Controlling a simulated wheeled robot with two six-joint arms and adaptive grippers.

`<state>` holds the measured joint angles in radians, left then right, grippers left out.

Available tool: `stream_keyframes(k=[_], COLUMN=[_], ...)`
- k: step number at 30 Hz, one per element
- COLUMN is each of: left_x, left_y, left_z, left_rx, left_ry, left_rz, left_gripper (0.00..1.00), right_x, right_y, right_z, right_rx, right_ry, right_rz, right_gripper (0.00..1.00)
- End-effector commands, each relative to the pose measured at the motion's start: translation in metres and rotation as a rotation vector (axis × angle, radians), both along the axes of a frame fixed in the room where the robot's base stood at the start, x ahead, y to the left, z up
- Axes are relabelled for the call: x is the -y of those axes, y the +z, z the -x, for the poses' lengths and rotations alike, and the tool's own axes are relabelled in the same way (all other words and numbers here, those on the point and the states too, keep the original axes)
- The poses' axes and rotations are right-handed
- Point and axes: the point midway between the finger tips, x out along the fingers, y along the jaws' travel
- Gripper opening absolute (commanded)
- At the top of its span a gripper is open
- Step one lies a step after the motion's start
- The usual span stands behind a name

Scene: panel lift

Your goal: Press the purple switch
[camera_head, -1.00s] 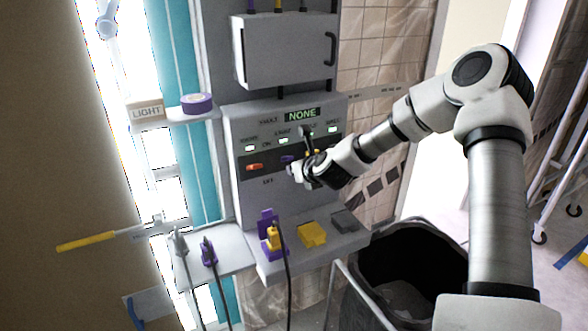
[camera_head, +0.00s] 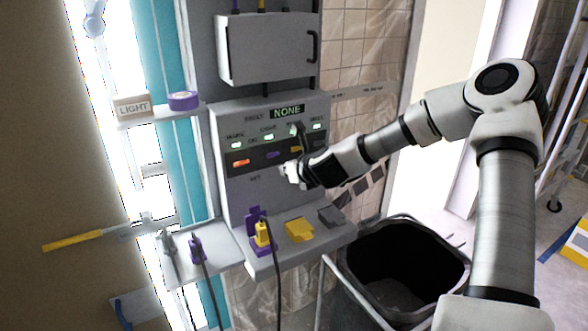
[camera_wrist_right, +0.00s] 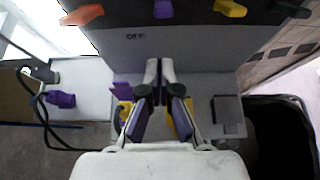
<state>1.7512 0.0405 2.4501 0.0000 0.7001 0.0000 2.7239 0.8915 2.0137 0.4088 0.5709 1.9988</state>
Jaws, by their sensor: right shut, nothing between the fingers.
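The purple switch (camera_head: 273,155) sits in the dark strip of the grey control panel (camera_head: 235,195), between an orange switch (camera_head: 241,162) and a yellow one (camera_head: 296,149). It also shows at the top edge of the right wrist view (camera_wrist_right: 163,9). My right gripper (camera_head: 286,172) is shut and empty, in front of the panel, just below and right of the purple switch in the head view. In the right wrist view its fingertips (camera_wrist_right: 159,62) lie below the switch, apart from it in the picture. My left gripper is not in view.
Below the panel a ledge carries a purple holder with a yellow plug (camera_head: 262,234), a yellow block (camera_head: 299,230) and a grey block (camera_head: 331,216). A black bin (camera_head: 440,244) stands to the right. A closed cabinet (camera_head: 265,48) hangs above. The display (camera_head: 287,111) reads NONE.

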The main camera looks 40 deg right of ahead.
Motion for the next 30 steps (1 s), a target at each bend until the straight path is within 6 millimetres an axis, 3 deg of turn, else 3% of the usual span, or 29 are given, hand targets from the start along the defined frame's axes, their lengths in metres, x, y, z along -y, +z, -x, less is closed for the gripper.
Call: stream_keyframes(k=[3,9,27,30], left_x=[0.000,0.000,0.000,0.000], left_y=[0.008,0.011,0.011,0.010], left_z=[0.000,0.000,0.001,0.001], left_rx=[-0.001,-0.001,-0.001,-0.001], left_ry=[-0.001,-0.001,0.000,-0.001], left_rz=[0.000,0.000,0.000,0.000], left_gripper=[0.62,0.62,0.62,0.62], right_x=[-0.005,-0.009,-0.010,-0.010], right_y=[0.025,0.046,0.048,0.039], right_z=[0.018,0.037,0.041,0.042], right_rx=[0.005,0.001,-0.003,-0.020], right_ry=[-0.002,-0.001,0.000,0.000], right_rz=[-0.008,-0.004,-0.001,0.000], right_gripper=[0.00,0.00,0.00,0.00])
